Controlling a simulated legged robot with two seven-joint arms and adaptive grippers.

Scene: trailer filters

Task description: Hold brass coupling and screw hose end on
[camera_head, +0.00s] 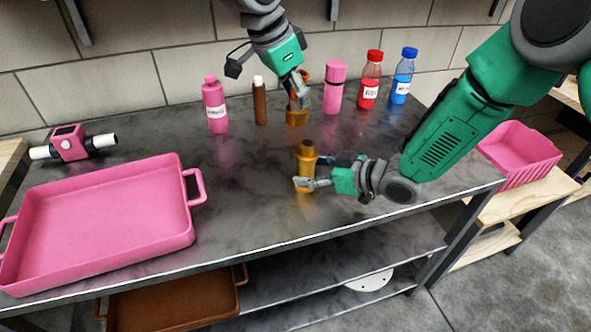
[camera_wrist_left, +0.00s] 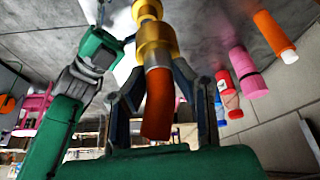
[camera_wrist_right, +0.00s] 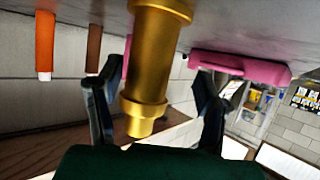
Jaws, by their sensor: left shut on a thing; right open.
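The brass coupling (camera_head: 306,152) stands upright on the dark tabletop near the middle. My right gripper (camera_head: 308,174) is beside it, low over the table. In the right wrist view, the coupling (camera_wrist_right: 148,70) is between my two spread fingers (camera_wrist_right: 155,105), with gaps on both sides. My left gripper (camera_head: 297,98) is farther back and shut on the hose end (camera_head: 304,75). In the left wrist view, the hose end (camera_wrist_left: 158,105) is an orange-red tube with a silver collar and a brass fitting (camera_wrist_left: 155,45). The fitting's lower end is hard to separate from its reflection.
A pink tray (camera_head: 100,225) and a pink device (camera_head: 69,143) are on the left. Pink (camera_head: 214,103), brown (camera_head: 259,100), red (camera_head: 370,80) and blue (camera_head: 403,76) bottles stand along the back. A pink crate (camera_head: 520,155) is at right. The tabletop between the tray and coupling is clear.

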